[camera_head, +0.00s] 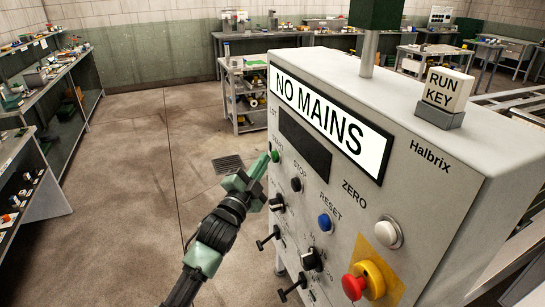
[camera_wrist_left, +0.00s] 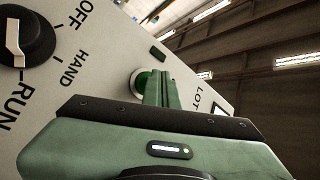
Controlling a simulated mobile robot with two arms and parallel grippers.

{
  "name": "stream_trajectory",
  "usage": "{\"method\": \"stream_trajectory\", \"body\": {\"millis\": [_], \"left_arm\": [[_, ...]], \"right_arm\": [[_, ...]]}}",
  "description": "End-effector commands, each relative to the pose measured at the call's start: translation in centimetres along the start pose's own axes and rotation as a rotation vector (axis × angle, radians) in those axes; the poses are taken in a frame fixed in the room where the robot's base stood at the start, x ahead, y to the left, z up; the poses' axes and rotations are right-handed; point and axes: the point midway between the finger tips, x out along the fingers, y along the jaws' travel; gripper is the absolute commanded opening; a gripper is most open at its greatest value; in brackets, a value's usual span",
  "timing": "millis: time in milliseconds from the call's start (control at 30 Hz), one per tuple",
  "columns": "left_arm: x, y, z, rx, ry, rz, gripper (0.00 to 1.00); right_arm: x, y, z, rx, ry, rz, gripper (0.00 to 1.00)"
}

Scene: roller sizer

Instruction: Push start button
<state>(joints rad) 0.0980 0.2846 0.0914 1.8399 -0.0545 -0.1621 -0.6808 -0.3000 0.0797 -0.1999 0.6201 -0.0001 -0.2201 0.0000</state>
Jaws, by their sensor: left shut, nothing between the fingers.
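The green start button (camera_head: 275,156) sits at the far left of the grey control cabinet's panel (camera_head: 345,195), beside the dark display. My left gripper (camera_head: 262,163) is shut and empty, its fingertips right at the button. In the left wrist view the closed green fingers (camera_wrist_left: 163,88) overlap the right part of the button (camera_wrist_left: 139,83), which shows in a pale ring. I cannot tell whether the tips touch it. My right gripper is not in view.
Near the start button are a black STOP button (camera_head: 296,184), a blue RESET button (camera_head: 325,222) and several black knobs. A white ZERO button (camera_head: 388,233) and a red emergency stop (camera_head: 354,287) sit lower right. A sign (camera_head: 330,118) reads NO MAINS. Floor left of the cabinet is clear.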

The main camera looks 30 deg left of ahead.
Motion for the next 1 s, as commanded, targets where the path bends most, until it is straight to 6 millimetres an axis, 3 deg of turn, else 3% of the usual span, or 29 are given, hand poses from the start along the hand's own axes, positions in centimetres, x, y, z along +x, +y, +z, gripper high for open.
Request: {"method": "stream_trajectory", "body": {"millis": [533,1000], "left_arm": [[-0.9,-0.6,0.6,0.001,0.000,0.001,0.00],[-3.9,-2.8,2.8,0.003,-0.001,0.001,0.00]], "right_arm": [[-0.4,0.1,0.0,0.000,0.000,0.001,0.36],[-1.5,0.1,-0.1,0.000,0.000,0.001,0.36]]}}
